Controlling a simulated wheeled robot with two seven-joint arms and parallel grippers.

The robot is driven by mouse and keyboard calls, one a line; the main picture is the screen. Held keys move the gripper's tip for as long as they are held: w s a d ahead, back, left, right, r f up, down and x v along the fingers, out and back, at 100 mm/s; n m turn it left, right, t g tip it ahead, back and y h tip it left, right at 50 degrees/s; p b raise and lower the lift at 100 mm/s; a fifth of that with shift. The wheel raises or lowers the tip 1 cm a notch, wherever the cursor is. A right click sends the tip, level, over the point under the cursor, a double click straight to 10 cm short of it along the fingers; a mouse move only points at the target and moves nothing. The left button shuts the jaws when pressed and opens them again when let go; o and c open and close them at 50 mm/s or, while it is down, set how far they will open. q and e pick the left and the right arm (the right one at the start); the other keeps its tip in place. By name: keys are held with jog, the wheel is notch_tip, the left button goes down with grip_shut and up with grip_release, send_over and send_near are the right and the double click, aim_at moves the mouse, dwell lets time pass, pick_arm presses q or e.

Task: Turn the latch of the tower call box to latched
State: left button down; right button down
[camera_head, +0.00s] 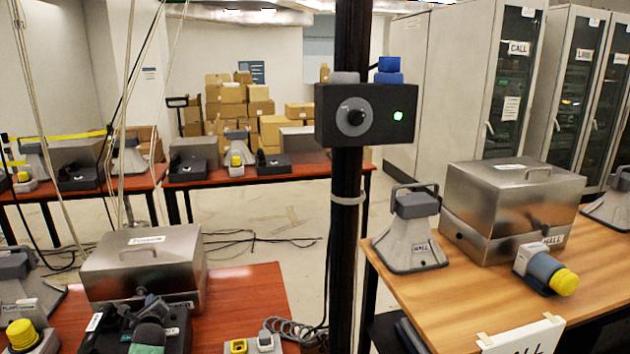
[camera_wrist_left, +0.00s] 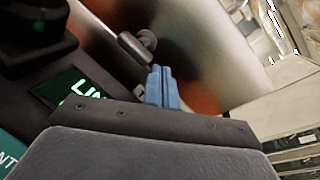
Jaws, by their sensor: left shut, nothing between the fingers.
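The call box (camera_head: 137,270) is a closed metal box with a lid handle, on the red-brown table at the lower left. I take it for the tower one; its lid label is hard to read. Its grey latch (camera_wrist_left: 136,48) shows in the left wrist view as a short bar with a round knob on the metal face. My left gripper (camera_head: 151,299) is low in front of this box. Its blue fingers (camera_wrist_left: 160,70) are shut and empty, tips close to the latch; I cannot tell whether they touch. The latch is hidden in the head view. My right gripper is not in view.
A dark pole carries a black box (camera_head: 367,114) with a knob and green light. A second metal box (camera_head: 505,200), labelled HALL, stands on the right table. A panel (camera_wrist_left: 75,92) with green letters is left of my fingers. Cables hang at the left.

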pick_arm(q)
jog(key=shift+a, duration=0.2)
dwell(0.8)
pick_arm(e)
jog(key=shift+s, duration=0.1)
